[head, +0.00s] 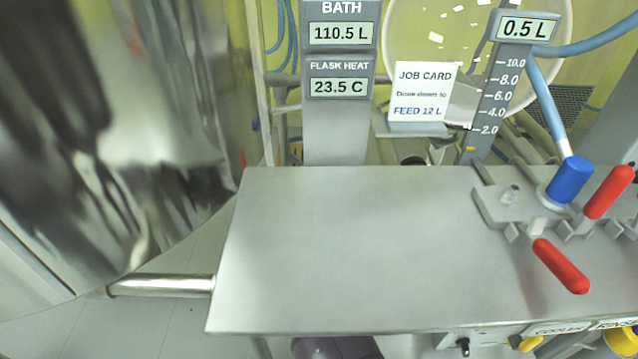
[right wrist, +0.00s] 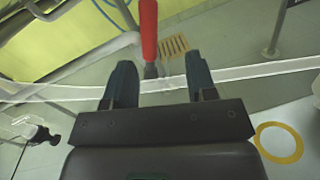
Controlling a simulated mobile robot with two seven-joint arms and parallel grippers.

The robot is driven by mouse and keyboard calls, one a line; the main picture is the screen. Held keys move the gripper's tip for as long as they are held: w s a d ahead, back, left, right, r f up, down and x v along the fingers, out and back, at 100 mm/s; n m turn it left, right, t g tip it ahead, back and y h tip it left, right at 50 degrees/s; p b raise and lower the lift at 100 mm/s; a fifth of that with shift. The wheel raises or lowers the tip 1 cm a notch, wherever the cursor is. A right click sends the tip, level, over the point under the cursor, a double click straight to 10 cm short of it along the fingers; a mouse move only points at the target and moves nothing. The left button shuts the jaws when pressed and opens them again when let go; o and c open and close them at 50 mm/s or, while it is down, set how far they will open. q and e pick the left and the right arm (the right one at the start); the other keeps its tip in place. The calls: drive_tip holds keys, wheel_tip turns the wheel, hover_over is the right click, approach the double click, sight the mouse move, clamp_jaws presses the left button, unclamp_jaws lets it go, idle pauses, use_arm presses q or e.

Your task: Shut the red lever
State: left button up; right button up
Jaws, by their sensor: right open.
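In the head view, one red lever (head: 561,266) points toward the front right from the metal valve block on the bench. A second red lever (head: 608,193) stands angled up at the right edge, near a blue cap (head: 569,180). In the right wrist view, my right gripper (right wrist: 159,60) is open and empty. A red lever (right wrist: 149,30) shows ahead of its fingers, its dark lower end in line with the gap between them. I cannot tell which of the two levers this is, or how far off it is. Neither gripper shows in the head view.
The steel bench top (head: 350,250) is clear left of the valve block (head: 505,205). A large shiny vessel (head: 120,130) fills the left. Behind stand a bath display (head: 338,60), a job card (head: 423,90) and a scale reading 0.5 L (head: 527,28).

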drive_tip(key=w+m+b, duration=0.1)
drive_tip(key=w, duration=0.4)
drive_tip(key=w+m+b, duration=0.1)
drive_tip(key=w, duration=0.4)
drive_tip(key=shift+w+a+f+m+h+b, duration=0.1)
drive_tip(key=shift+a+m+h+b, duration=0.05)
drive_tip(key=shift+m+h+b, duration=0.2)
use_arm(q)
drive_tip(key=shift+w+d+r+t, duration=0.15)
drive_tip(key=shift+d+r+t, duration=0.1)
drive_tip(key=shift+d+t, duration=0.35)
use_arm(e)
drive_tip(key=shift+w, duration=0.7)
drive_tip(key=shift+r, duration=0.2)
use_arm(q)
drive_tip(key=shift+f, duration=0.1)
use_arm(e)
clamp_jaws()
